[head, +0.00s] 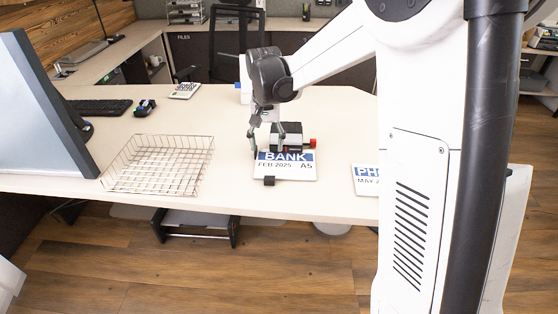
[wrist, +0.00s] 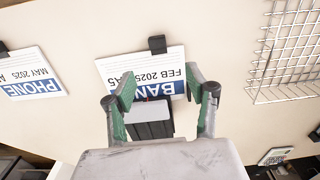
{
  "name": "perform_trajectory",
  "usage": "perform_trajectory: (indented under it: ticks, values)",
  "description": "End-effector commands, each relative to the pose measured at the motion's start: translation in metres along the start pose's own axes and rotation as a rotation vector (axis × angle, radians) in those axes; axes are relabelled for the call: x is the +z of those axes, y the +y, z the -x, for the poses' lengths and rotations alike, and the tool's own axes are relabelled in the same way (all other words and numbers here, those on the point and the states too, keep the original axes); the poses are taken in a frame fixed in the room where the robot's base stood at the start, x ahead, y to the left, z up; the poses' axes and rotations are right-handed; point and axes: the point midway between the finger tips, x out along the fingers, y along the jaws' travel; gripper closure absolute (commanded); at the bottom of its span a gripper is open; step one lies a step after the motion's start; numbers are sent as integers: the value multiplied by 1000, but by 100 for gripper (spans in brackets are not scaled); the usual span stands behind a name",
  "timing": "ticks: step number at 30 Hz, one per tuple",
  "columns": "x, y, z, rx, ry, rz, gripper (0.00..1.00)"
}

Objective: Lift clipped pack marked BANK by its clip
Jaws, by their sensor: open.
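The white pack marked BANK, FEB 2025, A5 (head: 302,172) lies flat on the desk with a blue band across its top. Its black clip (head: 269,181) sits on the near edge, left of centre. The pack (wrist: 128,69) and clip (wrist: 157,44) also show upside down in the wrist view. My gripper (head: 267,143) is open and empty. It points down over the far, blue-banded side of the pack, away from the clip. In the wrist view the fingers (wrist: 160,80) straddle part of the blue band, which they partly hide; the clip lies clear beyond the fingertips.
A black and grey device with a red end (head: 290,136) stands just behind the pack, close to my fingers. A wire tray (head: 134,184) is to the left. A second pack marked PHONE (wrist: 38,79) lies to the right in the head view, partly hidden. A monitor stands far left.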

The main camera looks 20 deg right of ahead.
Motion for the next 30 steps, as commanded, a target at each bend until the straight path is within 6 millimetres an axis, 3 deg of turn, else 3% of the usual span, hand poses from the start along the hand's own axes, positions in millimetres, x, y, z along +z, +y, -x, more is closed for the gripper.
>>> perform_trajectory:
  ticks: [5, 15, 23, 30]
  values:
    - [-1, 0, -18, 2, -5, -3, 49]
    - [0, 0, -76, 2, -4, -2, 49]
    - [1, 1, -92, 2, -4, -2, 49]
    - [10, 5, -124, 2, -4, -2, 49]
